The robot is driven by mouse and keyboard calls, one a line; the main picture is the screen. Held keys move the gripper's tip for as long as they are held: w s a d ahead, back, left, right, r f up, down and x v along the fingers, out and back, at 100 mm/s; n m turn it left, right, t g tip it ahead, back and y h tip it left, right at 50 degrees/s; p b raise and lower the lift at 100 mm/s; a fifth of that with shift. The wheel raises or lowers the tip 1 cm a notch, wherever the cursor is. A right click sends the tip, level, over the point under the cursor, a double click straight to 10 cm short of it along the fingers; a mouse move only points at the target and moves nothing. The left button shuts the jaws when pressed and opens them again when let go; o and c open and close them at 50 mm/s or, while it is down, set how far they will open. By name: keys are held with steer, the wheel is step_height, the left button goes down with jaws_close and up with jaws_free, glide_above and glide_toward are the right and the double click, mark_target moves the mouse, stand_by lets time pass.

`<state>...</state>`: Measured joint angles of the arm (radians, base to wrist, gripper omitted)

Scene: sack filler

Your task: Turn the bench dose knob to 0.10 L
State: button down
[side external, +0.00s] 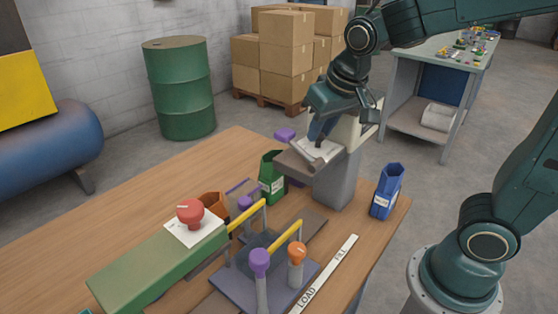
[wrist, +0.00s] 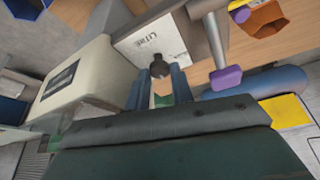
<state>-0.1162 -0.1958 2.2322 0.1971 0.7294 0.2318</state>
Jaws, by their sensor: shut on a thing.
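My gripper (side external: 319,136) reaches down over the filler's white dial plate (side external: 330,152). In the wrist view the plate (wrist: 172,38) carries dark lettering that looks like "Litre". A small dark dose knob (wrist: 159,67) stands at the plate's near edge, between the blue fingers of my gripper (wrist: 160,74), which is shut on it. In the side view the fingers hide the knob. I cannot read its pointer or any scale marks.
The filler's cream housing (wrist: 80,78) stands close beside my gripper. A green bin (side external: 272,178) and a blue bin (side external: 387,192) flank the filler. Yellow bars and purple-topped posts stand in front.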

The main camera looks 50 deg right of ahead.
steer(key=shift+n, duration=0.5)
steer(key=c, duration=1.2)
jaws_free()
steer(key=shift+m, duration=0.3)
